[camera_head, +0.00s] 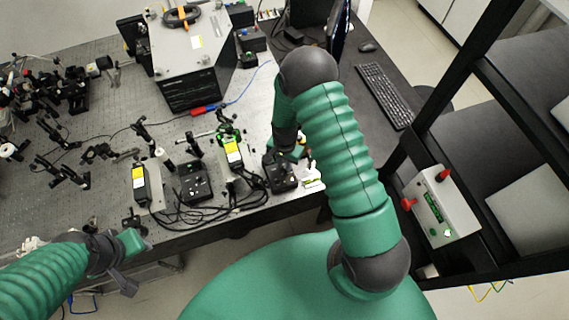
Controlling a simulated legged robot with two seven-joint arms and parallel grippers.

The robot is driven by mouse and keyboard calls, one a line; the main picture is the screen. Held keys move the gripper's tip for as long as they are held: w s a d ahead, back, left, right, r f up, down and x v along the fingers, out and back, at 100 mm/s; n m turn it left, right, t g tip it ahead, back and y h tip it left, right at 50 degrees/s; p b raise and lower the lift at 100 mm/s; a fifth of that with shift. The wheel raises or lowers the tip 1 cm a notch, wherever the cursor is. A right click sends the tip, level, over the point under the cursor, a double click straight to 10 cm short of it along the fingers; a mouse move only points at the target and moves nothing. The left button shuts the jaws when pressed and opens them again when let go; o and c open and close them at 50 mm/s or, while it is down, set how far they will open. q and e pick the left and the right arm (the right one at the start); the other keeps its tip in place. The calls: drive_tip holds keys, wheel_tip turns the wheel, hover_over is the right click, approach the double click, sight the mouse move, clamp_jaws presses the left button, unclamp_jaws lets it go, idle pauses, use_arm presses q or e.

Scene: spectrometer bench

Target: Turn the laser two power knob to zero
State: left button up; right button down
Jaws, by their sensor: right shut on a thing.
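Two black control boxes stand near the bench's front edge, one in the middle (193,183) and one further right (281,175). My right gripper (297,158) reaches down over the right box. It is shut on a small power knob there, which the fingers and arm mostly hide. I cannot read any label or the knob's setting. My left gripper (128,262) hangs in front of the bench edge at lower left, away from both boxes. Whether its fingers are open is unclear.
Yellow-labelled modules (139,185) and black cables (240,194) crowd the boxes. Optical mounts fill the bench's left side. A large metal instrument (190,58) stands behind. A keyboard (385,95) lies at right. A grey device with red knobs (440,208) sits on the right rack.

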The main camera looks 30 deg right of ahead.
drive_tip(key=shift+w, duration=0.15)
idle(0.5)
drive_tip(key=c, duration=1.6)
unclamp_jaws()
drive_tip(key=shift+c, duration=0.2)
drive_tip(key=shift+o, duration=1)
drive_tip(key=shift+d, duration=0.1)
drive_tip(key=shift+o, duration=0.5)
drive_tip(key=shift+w+f, duration=0.1)
drive_tip(key=shift+f, duration=0.05)
